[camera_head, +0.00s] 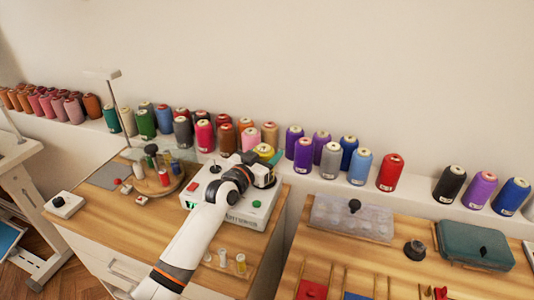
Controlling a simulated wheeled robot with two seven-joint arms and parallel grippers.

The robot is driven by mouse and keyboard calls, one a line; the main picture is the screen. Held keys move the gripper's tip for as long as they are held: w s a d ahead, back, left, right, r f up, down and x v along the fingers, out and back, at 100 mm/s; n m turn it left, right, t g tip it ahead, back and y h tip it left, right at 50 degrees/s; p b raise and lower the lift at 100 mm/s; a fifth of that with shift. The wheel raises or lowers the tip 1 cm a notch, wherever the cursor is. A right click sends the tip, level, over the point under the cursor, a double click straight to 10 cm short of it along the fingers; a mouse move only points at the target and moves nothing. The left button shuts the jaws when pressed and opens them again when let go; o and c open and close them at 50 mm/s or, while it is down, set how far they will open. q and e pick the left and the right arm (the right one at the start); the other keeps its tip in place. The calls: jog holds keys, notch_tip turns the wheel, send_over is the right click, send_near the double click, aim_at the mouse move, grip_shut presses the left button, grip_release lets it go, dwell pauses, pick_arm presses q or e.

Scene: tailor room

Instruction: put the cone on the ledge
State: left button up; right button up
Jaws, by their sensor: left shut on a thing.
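My left gripper (264,174) is above the back right of the white machine box, close to the front of the ledge (413,198). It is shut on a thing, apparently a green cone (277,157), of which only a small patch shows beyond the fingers. The gripper hides the rest of it. A yellow cone (264,150) shows just behind the gripper, on the ledge. My right gripper is not in view.
Thread cones line the ledge, among them a purple cone (303,154) and a red cone (390,173). A gap lies between the red and black (450,184) cones. The white machine box (250,211) and a clear case (352,219) stand on the worktops.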

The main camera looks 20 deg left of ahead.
pick_arm(q)
jog(key=shift+f, duration=0.1)
jog(key=o, duration=1.1)
jog(key=shift+f, duration=0.1)
jog(key=v, duration=0.4)
jog(key=b+v, duration=0.1)
jog(key=v, duration=0.7)
jog(key=shift+s+d+f, duration=0.1)
jog(key=shift+d+f, duration=0.05)
jog(key=shift+f, duration=0.25)
